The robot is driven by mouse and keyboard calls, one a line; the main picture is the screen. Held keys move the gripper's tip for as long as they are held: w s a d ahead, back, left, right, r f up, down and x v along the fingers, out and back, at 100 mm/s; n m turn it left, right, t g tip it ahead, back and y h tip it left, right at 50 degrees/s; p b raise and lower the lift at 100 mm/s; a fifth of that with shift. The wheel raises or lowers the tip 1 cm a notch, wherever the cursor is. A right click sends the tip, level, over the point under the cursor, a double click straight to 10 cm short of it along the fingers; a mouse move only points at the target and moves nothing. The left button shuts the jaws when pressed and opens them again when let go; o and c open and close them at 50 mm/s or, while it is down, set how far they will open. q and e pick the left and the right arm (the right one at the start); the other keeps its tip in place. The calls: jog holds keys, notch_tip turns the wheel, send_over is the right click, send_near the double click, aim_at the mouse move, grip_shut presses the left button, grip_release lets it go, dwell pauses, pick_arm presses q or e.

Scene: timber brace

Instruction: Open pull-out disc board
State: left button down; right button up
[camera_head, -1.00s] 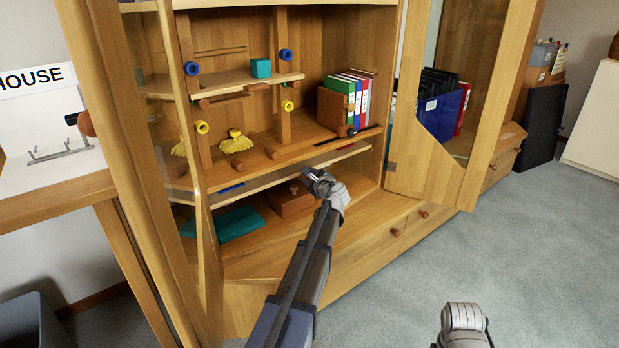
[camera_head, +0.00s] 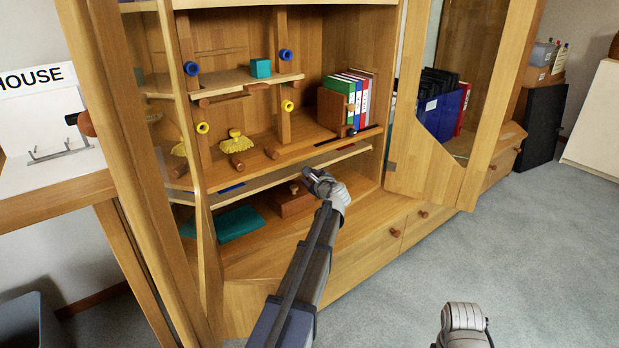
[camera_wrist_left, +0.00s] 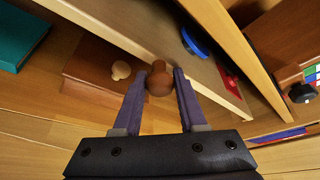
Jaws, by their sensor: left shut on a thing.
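The pull-out disc board (camera_head: 345,155) is a pale board under the lit shelf of the cabinet, and a strip of its top shows. My left gripper (camera_wrist_left: 160,75) is shut on this knob, one finger on each side. In the head view my left gripper (camera_head: 318,180) is at the board's front, and the knob is hidden. Only a part of my right arm shows at the bottom right.
Below the board are a brown box (camera_head: 292,198) with a knob and a teal flat box (camera_head: 228,224). Above are folders (camera_head: 355,95) and yellow and blue pegs. An open glass door (camera_head: 430,160) stands at the right. Carpet in front is clear.

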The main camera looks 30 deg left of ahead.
pick_arm(q)
jog(key=s+d, duration=0.4)
jog(key=d, duration=0.5)
jog(key=s+d, duration=0.4)
jog(key=d, duration=0.6)
jog(key=shift+d, duration=0.25)
jog(key=shift+c, duration=2.3)
grip_release()
jog(key=p+v, duration=0.2)
jog(key=v, duration=0.6)
